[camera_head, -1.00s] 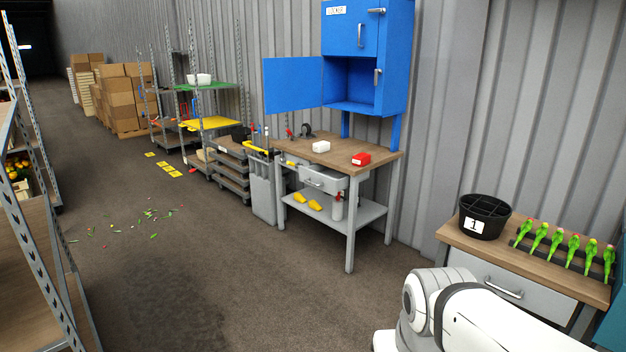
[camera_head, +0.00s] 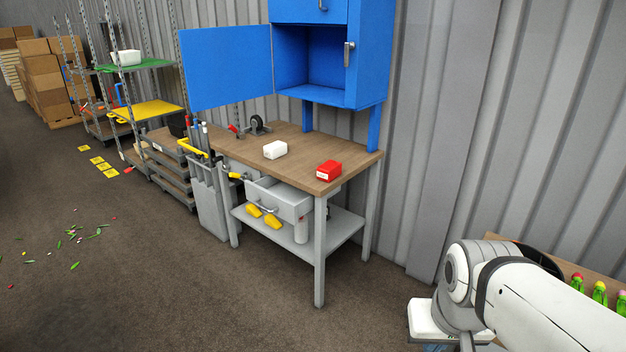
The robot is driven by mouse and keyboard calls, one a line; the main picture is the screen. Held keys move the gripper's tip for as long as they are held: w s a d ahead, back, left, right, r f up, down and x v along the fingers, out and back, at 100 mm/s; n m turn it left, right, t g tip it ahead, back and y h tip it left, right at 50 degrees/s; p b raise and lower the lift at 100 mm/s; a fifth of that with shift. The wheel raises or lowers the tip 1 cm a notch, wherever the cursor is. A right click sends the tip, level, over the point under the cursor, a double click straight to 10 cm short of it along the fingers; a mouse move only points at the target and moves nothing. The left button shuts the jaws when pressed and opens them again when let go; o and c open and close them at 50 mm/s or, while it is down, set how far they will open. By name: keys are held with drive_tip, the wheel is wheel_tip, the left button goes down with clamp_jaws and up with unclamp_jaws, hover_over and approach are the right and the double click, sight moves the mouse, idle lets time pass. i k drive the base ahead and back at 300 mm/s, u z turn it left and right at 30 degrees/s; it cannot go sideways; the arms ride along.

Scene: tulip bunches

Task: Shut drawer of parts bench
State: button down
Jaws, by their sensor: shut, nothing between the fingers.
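The parts bench (camera_head: 345,160) stands mid-picture against the corrugated wall, with a wooden top and grey legs. Its grey drawer (camera_head: 290,205) is pulled out under the top, so the inside shows from above. The drawer's bar handle (camera_head: 259,208) is on its front, facing left and toward me. Another drawer front, left of it, is partly hidden by tools. My arm is at the lower right, well apart from the bench. My gripper is not in view.
A grey tool bin (camera_head: 208,205) stands close left of the open drawer. A blue locker's door (camera_head: 228,68) hangs open above. The floor in front (camera_head: 190,290) is clear.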

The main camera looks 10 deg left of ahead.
sight(272, 194)
drive_tip(key=u, duration=0.65)
drive_tip(key=i, duration=1.7)
drive_tip(key=u, duration=0.95)
drive_tip(key=k, duration=0.6)
drive_tip(key=u, duration=0.2)
drive_tip(key=i, duration=0.7)
drive_tip(key=z, duration=0.1)
